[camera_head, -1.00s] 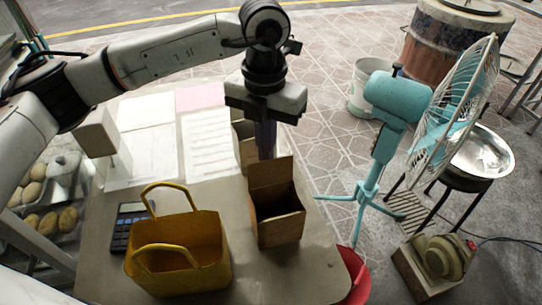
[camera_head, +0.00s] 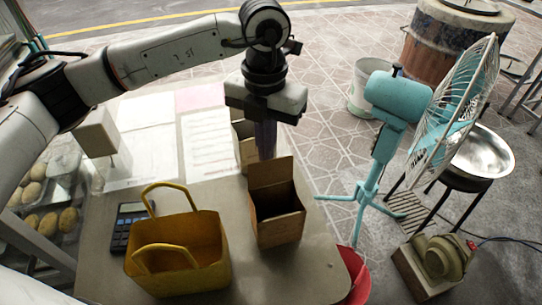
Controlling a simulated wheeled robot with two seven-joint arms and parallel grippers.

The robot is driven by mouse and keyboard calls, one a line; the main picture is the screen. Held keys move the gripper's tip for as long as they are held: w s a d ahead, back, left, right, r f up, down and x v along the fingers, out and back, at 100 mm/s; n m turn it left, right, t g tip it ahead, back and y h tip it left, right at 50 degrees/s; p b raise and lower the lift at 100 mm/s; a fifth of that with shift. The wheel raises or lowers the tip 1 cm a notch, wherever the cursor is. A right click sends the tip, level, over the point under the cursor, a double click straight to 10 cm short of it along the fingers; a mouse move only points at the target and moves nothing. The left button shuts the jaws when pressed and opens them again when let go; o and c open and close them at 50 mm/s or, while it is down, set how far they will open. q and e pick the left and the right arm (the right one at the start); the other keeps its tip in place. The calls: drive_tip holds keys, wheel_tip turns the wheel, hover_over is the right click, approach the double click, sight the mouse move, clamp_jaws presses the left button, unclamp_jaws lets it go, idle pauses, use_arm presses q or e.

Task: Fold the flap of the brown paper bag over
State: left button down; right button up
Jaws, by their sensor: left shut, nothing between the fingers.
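The brown paper bag (camera_head: 277,228) stands upright on the table, right of the yellow basket. Its top is open, and its flap (camera_head: 271,172) stands up at the far side. My left gripper (camera_head: 266,150) points down just behind the flap, shut and empty. Its fingertips are partly hidden by the flap, so I cannot tell whether they touch it. A second brown bag or box (camera_head: 243,145) stands behind, partly hidden by my gripper. My right gripper is not in view.
A yellow basket (camera_head: 178,255) with two handles and a calculator (camera_head: 127,225) are on the table (camera_head: 313,262) at the left. Paper sheets (camera_head: 205,145) lie behind. A teal fan (camera_head: 395,97) stands on the floor to the right, and a red bucket (camera_head: 357,278) is below the table edge.

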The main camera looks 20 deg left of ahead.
use_arm(q)
drive_tip(key=shift+s+d, duration=0.45)
drive_tip(key=shift+s, duration=0.2)
drive_tip(key=shift+s+d, duration=0.4)
drive_tip(key=shift+s, duration=0.3)
drive_tip(key=shift+s+d+f+b, duration=0.2)
drive_tip(key=shift+s+d+b, duration=0.55)
drive_tip(key=shift+s, duration=0.4)
drive_tip(key=shift+s+d, duration=0.1)
drive_tip(key=p, duration=0.4)
approach(271, 160)
drive_tip(key=shift+s+d+f, duration=1.3)
drive_tip(key=shift+s+f, duration=0.1)
drive_tip(key=shift+s, duration=0.55)
